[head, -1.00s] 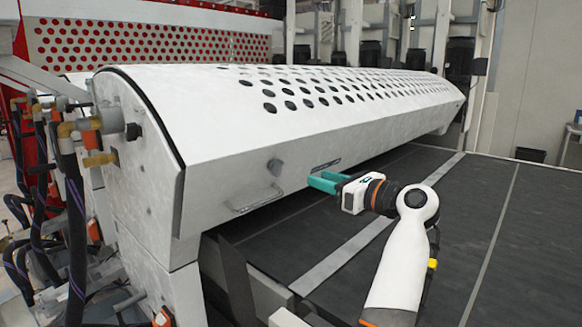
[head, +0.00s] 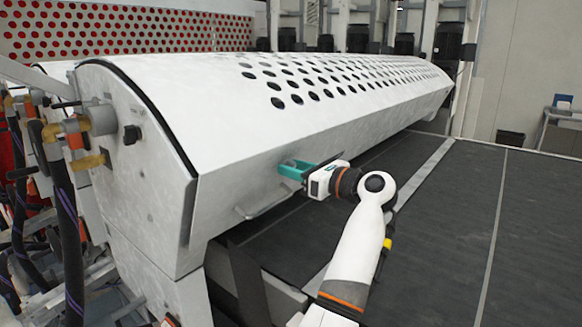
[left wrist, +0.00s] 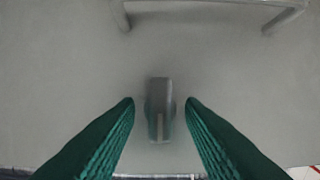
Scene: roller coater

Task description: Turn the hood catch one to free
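The hood catch (left wrist: 159,112) is a small grey knob with a lighter strip on its lower part, on the grey front face of the hood. In the left wrist view it points up and down, between the two green fingers. My left gripper (left wrist: 160,103) is open around the catch, with a gap showing on each side. In the head view my left gripper (head: 292,168) is at the front face of the white hood (head: 225,125), and it hides the catch. My right gripper is not in view.
A bar handle (head: 265,203) sticks out of the hood's front face beside my left gripper; it also shows at the top of the left wrist view (left wrist: 205,6). The dark conveyor belt (head: 450,220) lies below. Hoses and fittings (head: 70,130) crowd the left end.

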